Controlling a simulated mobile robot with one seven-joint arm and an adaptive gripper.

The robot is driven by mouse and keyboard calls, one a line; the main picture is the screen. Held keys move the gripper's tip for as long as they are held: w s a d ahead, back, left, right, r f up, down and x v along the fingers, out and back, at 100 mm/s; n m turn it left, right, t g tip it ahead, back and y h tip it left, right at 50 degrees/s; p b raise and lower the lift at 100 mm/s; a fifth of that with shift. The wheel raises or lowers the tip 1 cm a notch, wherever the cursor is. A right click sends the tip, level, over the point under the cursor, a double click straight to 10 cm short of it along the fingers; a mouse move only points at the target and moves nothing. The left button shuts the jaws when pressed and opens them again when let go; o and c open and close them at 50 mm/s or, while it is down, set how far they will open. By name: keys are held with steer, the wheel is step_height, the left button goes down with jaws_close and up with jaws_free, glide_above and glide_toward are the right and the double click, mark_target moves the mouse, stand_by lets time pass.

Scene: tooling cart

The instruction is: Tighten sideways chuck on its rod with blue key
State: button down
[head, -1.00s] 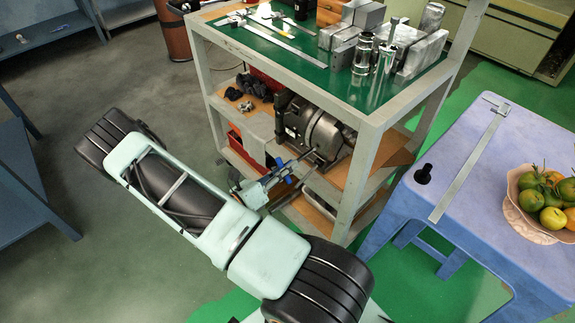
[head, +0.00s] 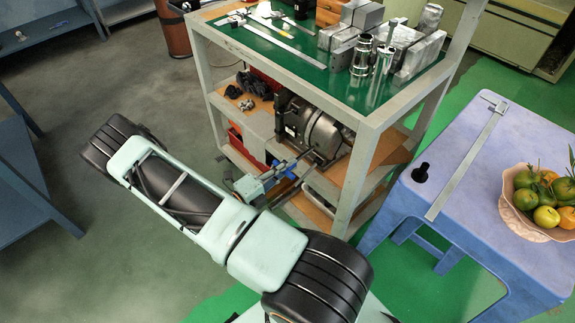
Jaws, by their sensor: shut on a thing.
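My gripper (head: 281,170) reaches in at the open side of the cart's lower level, beside the motor (head: 313,128). It is shut on the blue key (head: 289,172), of which only small blue patches show at the fingers. A thin dark rod (head: 300,159) runs from near the motor down-left towards my fingers. The chuck is too small and too hidden by my gripper to make out. I cannot tell whether the key touches it.
The cart's pale front post (head: 357,180) stands close right of my gripper. Metal parts and tools crowd the green cart top (head: 300,70). A blue stool (head: 460,225) with a caliper (head: 470,155) and a fruit bowl (head: 530,215) stands right. Open floor lies left.

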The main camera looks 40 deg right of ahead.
steer(key=shift+d, duration=0.55)
stand_by(1.1)
steer(key=shift+w+d, duration=0.1)
steer(key=shift+d, duration=0.5)
stand_by(0.6)
steer(key=m, duration=0.4)
steer(key=shift+m+b, duration=0.3)
steer(key=shift+m, duration=0.1)
steer(key=m, duration=0.8)
steer(key=shift+m, duration=0.4)
steer(key=m, duration=0.4)
steer(key=shift+m, duration=0.3)
steer(key=shift+a, duration=0.1)
